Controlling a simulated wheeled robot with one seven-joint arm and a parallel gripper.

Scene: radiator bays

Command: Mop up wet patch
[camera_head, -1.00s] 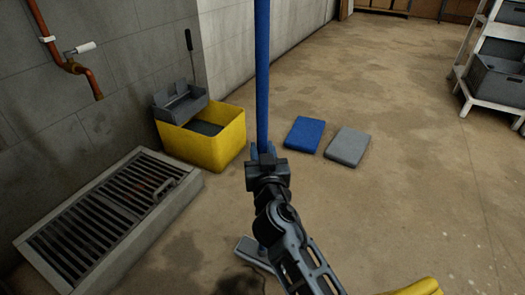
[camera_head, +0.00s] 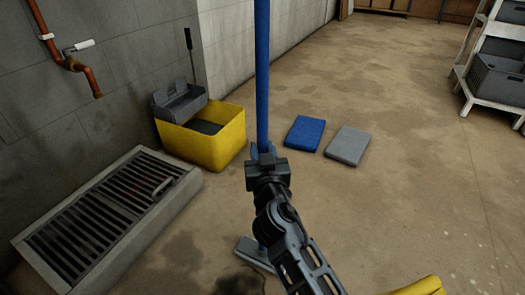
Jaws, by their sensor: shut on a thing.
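My gripper (camera_head: 264,158) is shut on the blue handle of the mop (camera_head: 262,75), which stands nearly upright in the middle of the view. The grey mop head (camera_head: 246,247) is low, at the floor, partly hidden behind my arm. A dark wet patch (camera_head: 238,280) shows on the concrete at the bottom edge, just below the mop head in the picture. The yellow mop bucket (camera_head: 228,140) with a grey wringer (camera_head: 180,103) stands by the wall at the left.
A raised floor drain with a metal grate (camera_head: 100,220) lies at the left. A blue pad (camera_head: 304,133) and a grey pad (camera_head: 348,146) lie on the floor. A white shelf with grey crates (camera_head: 495,75) stands at the right. The floor at centre right is clear.

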